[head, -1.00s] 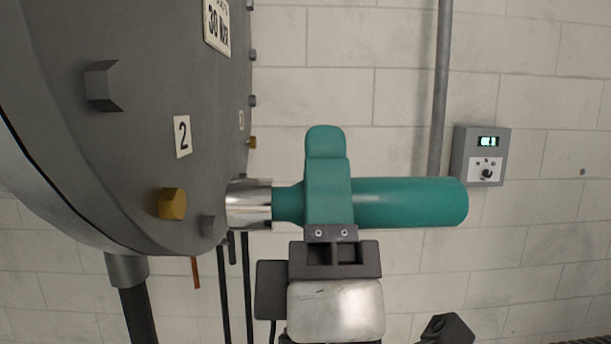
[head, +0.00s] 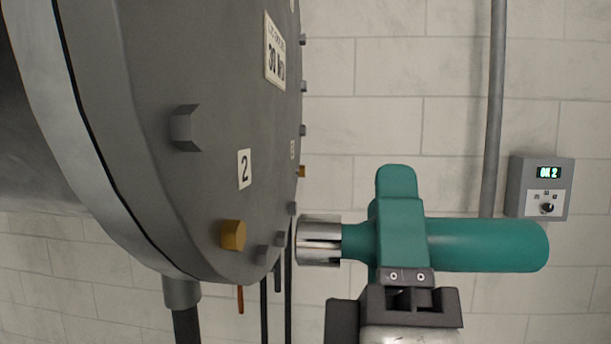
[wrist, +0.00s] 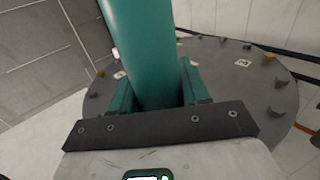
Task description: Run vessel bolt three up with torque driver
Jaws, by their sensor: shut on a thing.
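The torque driver (head: 485,245) is teal with a silver slotted socket (head: 319,240) pointing left; its body also fills the middle of the wrist view (wrist: 145,50). My gripper (head: 408,285) is shut on the driver's block from below and holds it level. The socket is just right of the grey vessel cover's edge in the head view; I cannot tell whether it touches a bolt. A gold bolt (head: 233,235) stands below the plate marked 2 (head: 244,169). A grey bolt (head: 186,128) stands higher up. I cannot tell which bolt is three.
The grey vessel cover (head: 150,60) carries several bolts around its rim and shows in the wrist view (wrist: 225,85). A wall box (head: 541,187) at the right has a lit display that seems to read OK 2. A pipe (head: 492,110) runs down the wall. Space above the driver is clear.

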